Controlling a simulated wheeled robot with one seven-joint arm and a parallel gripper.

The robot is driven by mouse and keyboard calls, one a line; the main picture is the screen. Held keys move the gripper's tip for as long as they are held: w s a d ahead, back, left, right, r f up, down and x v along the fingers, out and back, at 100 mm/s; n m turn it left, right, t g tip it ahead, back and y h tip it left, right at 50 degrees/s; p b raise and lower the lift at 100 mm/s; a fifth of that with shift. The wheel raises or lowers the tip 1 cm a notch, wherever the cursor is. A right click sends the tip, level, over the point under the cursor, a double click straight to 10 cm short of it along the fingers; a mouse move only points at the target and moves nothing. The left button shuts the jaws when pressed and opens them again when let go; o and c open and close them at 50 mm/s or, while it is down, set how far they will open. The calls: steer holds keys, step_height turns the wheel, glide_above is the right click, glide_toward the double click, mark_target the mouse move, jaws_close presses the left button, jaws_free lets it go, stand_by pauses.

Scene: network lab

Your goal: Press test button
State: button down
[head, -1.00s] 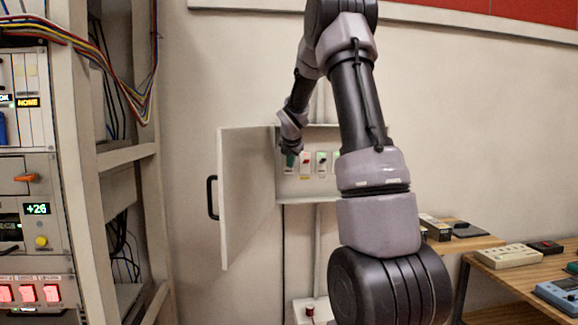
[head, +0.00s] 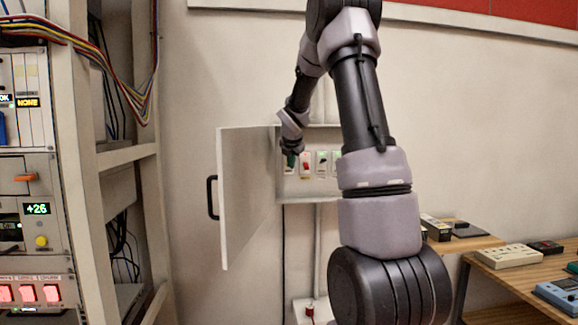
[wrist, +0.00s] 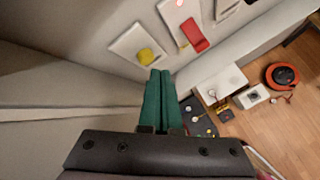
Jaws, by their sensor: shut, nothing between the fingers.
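A yellow button (wrist: 146,56) sits on a white plate (wrist: 128,44) in the wrist view. My gripper (wrist: 160,73) has its two green fingers together and empty, with the tips just below and right of the button in the picture. I cannot tell whether they touch it. In the head view my gripper (head: 291,160) is at the left end of the switch row in an open wall cabinet (head: 300,191). The button is hidden there behind the gripper.
A red switch (wrist: 194,36) is right of the button; more switches (head: 322,162) continue rightward. The open cabinet door (head: 245,195) stands close to my gripper's left. Below are a white box (wrist: 221,82) and an orange reel (wrist: 283,76). A rack (head: 75,180) stands left.

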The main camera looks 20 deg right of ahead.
steer(key=s, duration=0.2)
steer(key=s+a, duration=0.1)
steer(key=s, duration=0.2)
steer(key=shift+a, duration=0.2)
steer(key=shift+w, duration=0.1)
stand_by(0.6)
steer(key=s+a+r+m+y, duration=0.1)
steer(key=s+a+r+m, duration=0.2)
steer(key=s+m, duration=0.35)
steer(key=s+a+r+m, duration=0.4)
steer(key=s+m, duration=0.2)
steer(key=s, duration=0.2)
steer(key=s+a+m+y, duration=0.2)
steer(key=s+a+m, duration=0.3)
steer(key=s+m, duration=0.3)
steer(key=s+a+m+g+y, duration=0.1)
steer(key=s+a+m, duration=0.5)
steer(key=s, duration=0.6)
steer(key=shift+s+f+m+y, duration=0.2)
steer(key=shift+f+m+y, duration=0.1)
steer(key=shift+m+y, duration=0.55)
steer(key=shift+d+h, duration=0.1)
steer(key=shift+h, duration=0.15)
